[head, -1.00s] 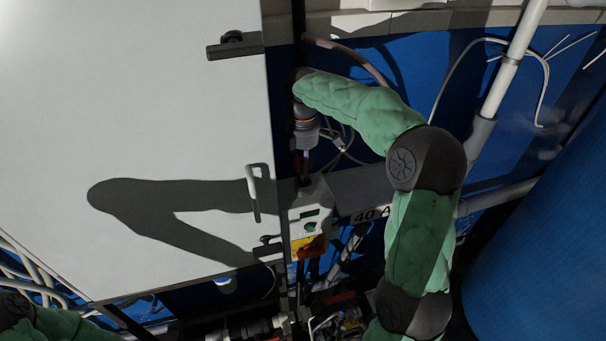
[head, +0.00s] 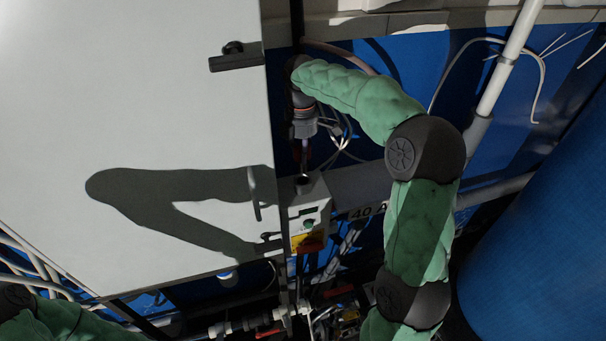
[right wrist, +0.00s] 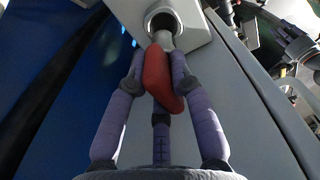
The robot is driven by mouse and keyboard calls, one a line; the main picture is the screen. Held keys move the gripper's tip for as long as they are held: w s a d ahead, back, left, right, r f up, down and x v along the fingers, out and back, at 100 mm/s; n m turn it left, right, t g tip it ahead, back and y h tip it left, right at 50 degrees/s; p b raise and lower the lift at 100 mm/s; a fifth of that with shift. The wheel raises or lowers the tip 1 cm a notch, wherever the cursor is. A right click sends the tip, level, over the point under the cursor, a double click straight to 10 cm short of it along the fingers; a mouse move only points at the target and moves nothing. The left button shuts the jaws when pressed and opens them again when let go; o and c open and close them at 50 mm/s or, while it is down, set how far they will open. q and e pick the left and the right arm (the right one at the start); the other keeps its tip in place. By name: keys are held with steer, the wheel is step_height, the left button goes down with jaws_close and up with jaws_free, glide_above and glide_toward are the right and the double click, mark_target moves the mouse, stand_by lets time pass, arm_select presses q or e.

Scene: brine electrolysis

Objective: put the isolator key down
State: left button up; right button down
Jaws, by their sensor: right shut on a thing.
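The isolator key is a red grip (right wrist: 158,78) on a short grey shaft in the right wrist view. My right gripper (right wrist: 158,88), with purple fingers, is shut around the red grip. The shaft points at a ringed round socket (right wrist: 164,20) in a pale box; I cannot tell if its tip is inside. In the head view my right gripper (head: 304,157) points down, just above the grey isolator box (head: 309,212) with its yellow label. The key is barely visible there. My left gripper is not in view; only my left arm shows at lower left.
A large white cabinet door (head: 140,120) with dark handles fills the left. A blue cylinder (head: 540,240) stands at the right. A white pipe (head: 510,65) and loose cables are behind my right arm. Cables and fittings crowd the bottom.

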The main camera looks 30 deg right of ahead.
steer(key=s+d+r+b, duration=0.1)
steer(key=s+d+b, duration=0.15)
steer(key=s, duration=0.65)
steer(key=s+d+r+b, duration=0.15)
steer(key=s+b, duration=0.25)
steer(key=s, duration=0.5)
steer(key=w+d+f+p, duration=0.1)
steer(key=w+d+f, duration=0.2)
steer(key=f, duration=0.1)
steer(key=w+d+f+p, duration=0.1)
steer(key=w+d+f, duration=0.2)
steer(key=d+f, duration=0.1)
steer(key=w+d+f+p, duration=0.2)
steer(key=w+d+f, duration=0.1)
steer(key=w+f, duration=0.1)
steer(key=shift+d+f, duration=0.4)
steer(key=shift+f, duration=0.25)
steer(key=shift+s, duration=0.1)
